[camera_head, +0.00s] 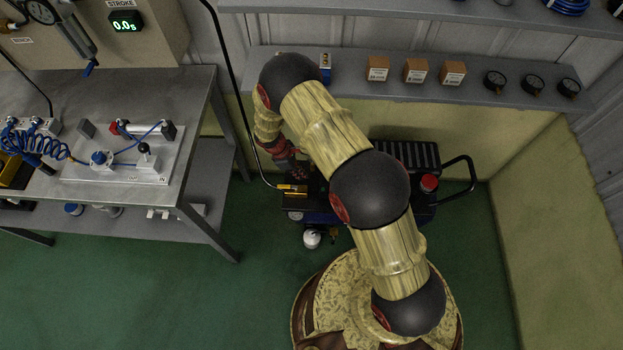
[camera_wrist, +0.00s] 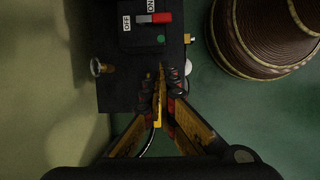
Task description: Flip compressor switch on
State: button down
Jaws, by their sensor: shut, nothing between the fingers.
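The compressor (camera_head: 400,155) stands on the floor below the wall shelf, largely hidden by my arm in the head view. In the wrist view its dark switch box (camera_wrist: 135,42) carries OFF and ON labels, a grey and red switch lever (camera_wrist: 160,17) between them, and a green dot (camera_wrist: 160,38). The red end of the lever points right in the picture. My gripper (camera_wrist: 161,75) is shut and empty, its tips below the switch lever and green dot in the wrist view. I cannot tell whether the tips touch the box. In the head view my gripper (camera_head: 293,168) is partly hidden.
A metal workbench (camera_head: 215,90) with a pneumatic board (camera_head: 110,175) stands at the left. The wall shelf (camera_head: 350,95) behind holds small boxes (camera_head: 415,70) and gauges (camera_head: 533,85). A black compressor handle (camera_head: 470,170) sticks out right. The green floor (camera_head: 250,290) at front left is clear.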

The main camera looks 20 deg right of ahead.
jog(key=shift+s+d+f+b, duration=0.4)
jog(key=shift+d+f+b, duration=0.3)
jog(key=shift+d+f, duration=0.6)
jog(key=shift+s+d+f+b, duration=0.4)
jog(key=shift+d+f+b, duration=0.25)
jog(key=shift+d+f, duration=0.65)
jog(key=shift+s+d+f+b, duration=0.4)
jog(key=shift+d+f+b, duration=0.45)
jog(key=shift+f, duration=0.8)
